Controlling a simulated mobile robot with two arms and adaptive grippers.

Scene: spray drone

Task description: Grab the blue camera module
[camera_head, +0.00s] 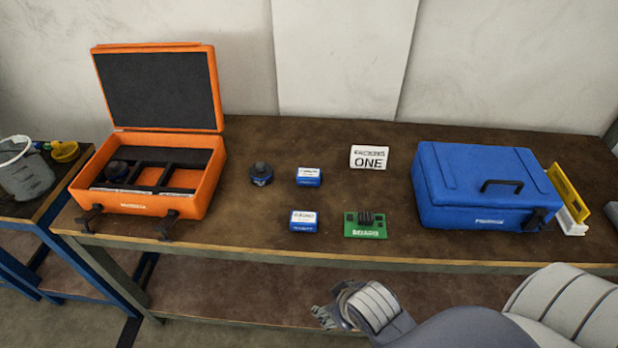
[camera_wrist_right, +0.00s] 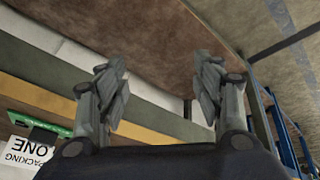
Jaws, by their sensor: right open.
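A round, dark blue module with a black top (camera_head: 261,174), which looks like the camera module, stands on the brown table (camera_head: 240,228) just right of the open orange case. My right gripper (camera_head: 326,317) is low in front of the table's front edge, well short of the module. In the right wrist view my right gripper (camera_wrist_right: 160,88) is open with nothing between its fingers. The module is not in that view. My left gripper is not in view.
Two blue-and-white boxes (camera_head: 309,177) (camera_head: 303,221), a green circuit board (camera_head: 365,230) and a white "ONE" sign (camera_head: 370,157) stand mid-table. A closed blue case (camera_head: 480,190) is at the right. The front edge lies between my right gripper and the tabletop.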

